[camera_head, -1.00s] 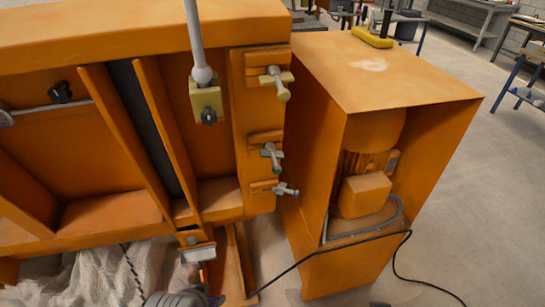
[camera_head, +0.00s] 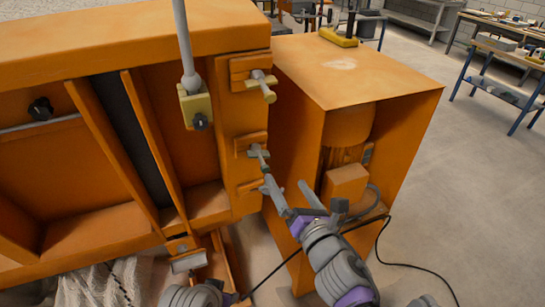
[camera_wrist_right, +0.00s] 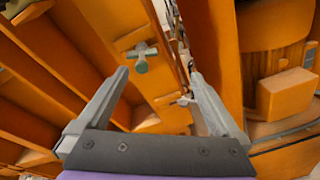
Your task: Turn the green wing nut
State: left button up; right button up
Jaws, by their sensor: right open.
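The green wing nut looks to be the dull grey-green one (camera_head: 258,155), the middle of three on the right edge of the orange frame. It also shows in the right wrist view (camera_wrist_right: 141,56), beyond and above the gap between the fingers. My right gripper (camera_head: 285,183) is open and empty, below and right of it, and apart from it. In the wrist view the open fingers (camera_wrist_right: 160,75) stand wide. A lower silvery wing nut (camera_wrist_right: 183,99) shows near the right finger; in the head view the gripper largely covers it.
A yellowish wing nut (camera_head: 264,84) sits above. The orange frame (camera_head: 130,45) fills the left. An orange motor cabinet (camera_head: 345,75) stands close on the right, with a narrow gap between. A black cable (camera_head: 383,240) crosses its front. A grey rod (camera_head: 185,45) hangs upper left.

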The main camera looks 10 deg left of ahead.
aim_at(264, 163)
jog(key=n, duration=0.1)
jog(key=a+n+y, duration=0.1)
jog(key=a+n, duration=0.1)
jog(key=shift+s+a+r+g, duration=0.25)
jog(key=shift+s+r+g, duration=0.05)
jog(key=shift+s+r, duration=0.1)
jog(key=x, duration=1)
jog(key=shift+w+a+p, duration=0.15)
jog(key=shift+w+p, duration=0.15)
jog(key=shift+p, duration=0.05)
jog(key=shift+r, duration=0.1)
